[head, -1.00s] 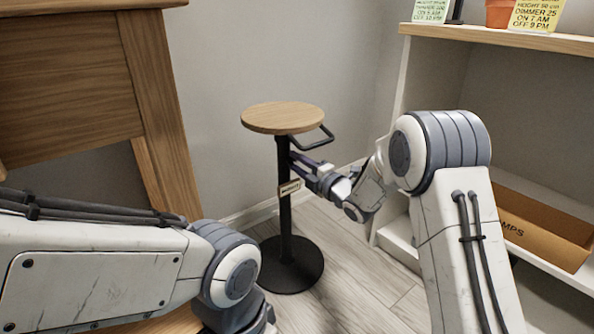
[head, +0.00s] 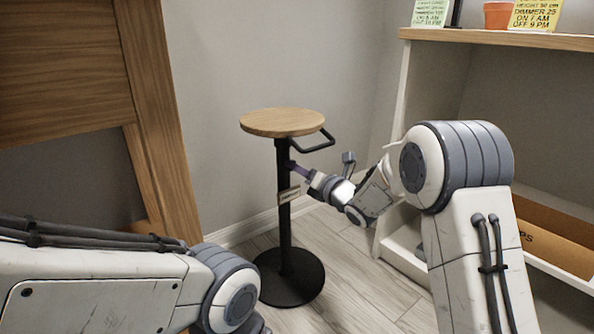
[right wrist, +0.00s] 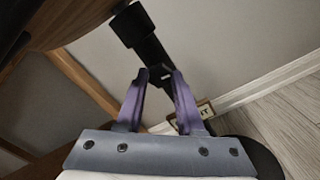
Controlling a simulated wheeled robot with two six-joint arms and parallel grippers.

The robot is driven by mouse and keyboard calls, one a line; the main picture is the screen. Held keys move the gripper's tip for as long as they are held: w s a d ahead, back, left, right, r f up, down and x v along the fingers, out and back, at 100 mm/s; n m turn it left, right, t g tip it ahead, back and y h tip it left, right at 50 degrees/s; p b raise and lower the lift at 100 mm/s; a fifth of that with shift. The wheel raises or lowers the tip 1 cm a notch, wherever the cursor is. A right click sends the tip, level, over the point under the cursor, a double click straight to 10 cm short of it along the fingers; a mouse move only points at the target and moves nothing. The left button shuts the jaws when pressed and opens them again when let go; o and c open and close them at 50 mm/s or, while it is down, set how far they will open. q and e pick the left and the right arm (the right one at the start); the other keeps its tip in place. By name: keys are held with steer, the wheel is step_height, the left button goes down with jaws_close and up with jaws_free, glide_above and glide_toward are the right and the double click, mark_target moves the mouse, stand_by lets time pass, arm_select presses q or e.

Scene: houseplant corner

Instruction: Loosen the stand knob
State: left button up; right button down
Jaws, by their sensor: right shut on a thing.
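The plant stand has a round wooden top (head: 283,122), a black column (head: 285,235) and a round black base (head: 289,283). A black bent handle (head: 316,143) sticks out under the top. My right gripper (head: 291,165) is at the column's right side, below the top, and is shut on the small dark stand knob.
A small tag (head: 289,194) is on the column just below the right gripper. A white shelf unit (head: 480,38) with a cardboard box (head: 555,235) stands at the right. A wooden piece of furniture (head: 150,110) stands at the left. The wall is close behind the stand.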

steer(key=shift+s+a+f+n, duration=0.1)
steer(key=shift+a+n, duration=0.05)
steer(key=shift+n, duration=0.65)
steer(key=c, duration=0.5)
jaws_free()
steer(key=p+v, duration=0.4)
steer(key=v, duration=0.6)
steer(key=shift+s+d+p, duration=0.2)
steer(key=shift+p, duration=0.2)
